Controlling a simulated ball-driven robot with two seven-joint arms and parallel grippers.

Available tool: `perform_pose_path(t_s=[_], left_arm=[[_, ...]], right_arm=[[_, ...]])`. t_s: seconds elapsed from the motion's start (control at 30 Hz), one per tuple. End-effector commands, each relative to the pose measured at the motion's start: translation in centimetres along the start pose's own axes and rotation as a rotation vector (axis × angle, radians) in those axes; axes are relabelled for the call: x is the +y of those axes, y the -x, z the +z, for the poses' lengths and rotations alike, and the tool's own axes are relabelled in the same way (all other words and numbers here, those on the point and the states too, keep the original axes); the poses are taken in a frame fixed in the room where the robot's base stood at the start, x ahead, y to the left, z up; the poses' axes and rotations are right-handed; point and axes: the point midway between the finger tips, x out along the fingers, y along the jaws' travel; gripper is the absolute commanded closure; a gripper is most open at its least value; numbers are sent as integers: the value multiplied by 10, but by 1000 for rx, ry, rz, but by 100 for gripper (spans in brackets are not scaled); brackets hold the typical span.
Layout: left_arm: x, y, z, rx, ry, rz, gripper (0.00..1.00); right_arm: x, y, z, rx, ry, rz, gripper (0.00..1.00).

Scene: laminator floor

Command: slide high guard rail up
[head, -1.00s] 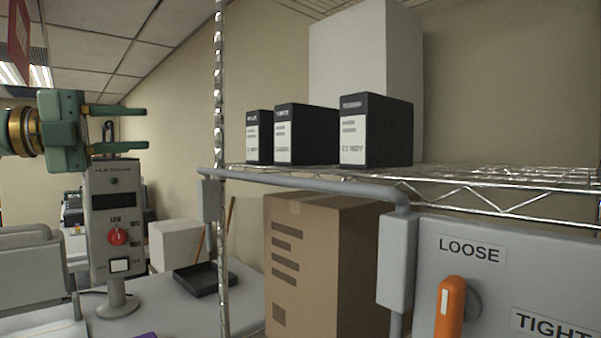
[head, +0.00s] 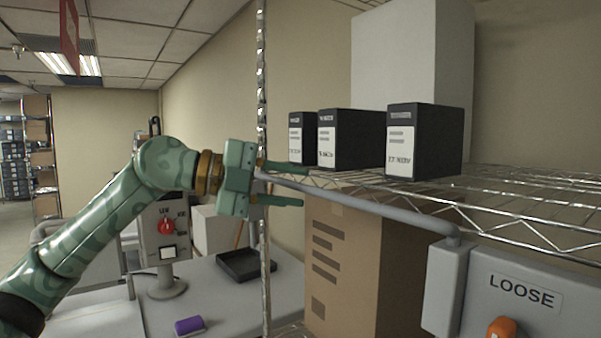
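The high guard rail (head: 375,207) is a grey tube in front of the wire shelf, running from beside the chrome post down right to a grey bracket box (head: 445,288). My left gripper (head: 304,186), green with a brass wrist, is at the rail's left end with its fingers pointing right. Its fingers are apart, one above and one below the rail in the picture. I cannot tell whether they touch it. The gripper hides the rail's left end and its bracket. My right gripper is not in view.
Black binder boxes (head: 424,142) and a tall white box (head: 405,60) stand on the wire shelf (head: 500,200). A cardboard box (head: 340,275) is below. The chrome post (head: 262,90) rises close to my gripper. A panel marked LOOSE (head: 535,290) has an orange handle (head: 502,327).

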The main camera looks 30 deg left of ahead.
Motion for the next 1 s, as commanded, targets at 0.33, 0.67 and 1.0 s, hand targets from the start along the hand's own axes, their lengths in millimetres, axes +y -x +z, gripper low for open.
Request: perform_pose_path(t_s=[0.33,0.67,1.0], left_arm=[[0,-23,0,-1,1,-1,66],[1,-22,1,-1,1,0,100],[-24,-17,-1,-2,-1,-3,100]], right_arm=[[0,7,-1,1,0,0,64],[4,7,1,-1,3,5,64],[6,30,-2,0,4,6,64]])
